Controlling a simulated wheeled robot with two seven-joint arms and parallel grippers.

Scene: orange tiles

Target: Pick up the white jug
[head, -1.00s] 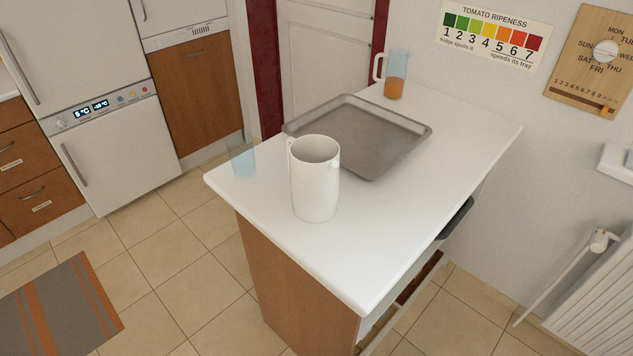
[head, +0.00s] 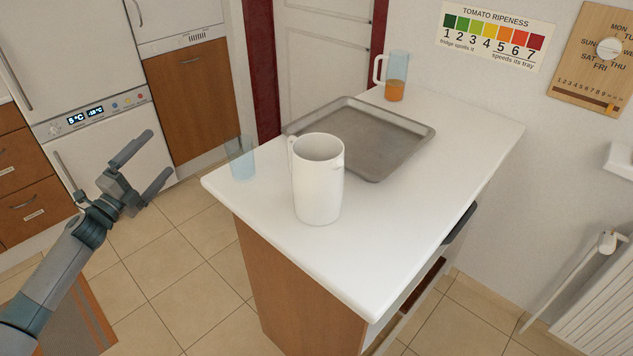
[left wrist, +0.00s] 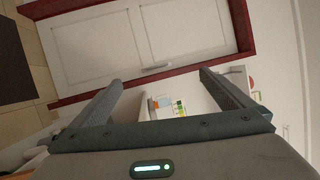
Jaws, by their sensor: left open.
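The white jug (head: 318,190) stands upright on the white countertop (head: 420,225), near its front left part. Its handle is at its left rear side, partly hidden behind the body. My left gripper (head: 151,163) is open and empty, to the left of the counter and well apart from the jug. The left wrist view shows the open fingers of my left gripper (left wrist: 160,90) with nothing between them; the jug does not show there. My right gripper is in neither view.
A grey tray (head: 425,133) lies right behind the jug. A clear bluish glass (head: 241,160) stands left of the jug near the counter's edge. A glass pitcher with orange liquid (head: 396,88) stands at the back. The counter right of the jug is bare.

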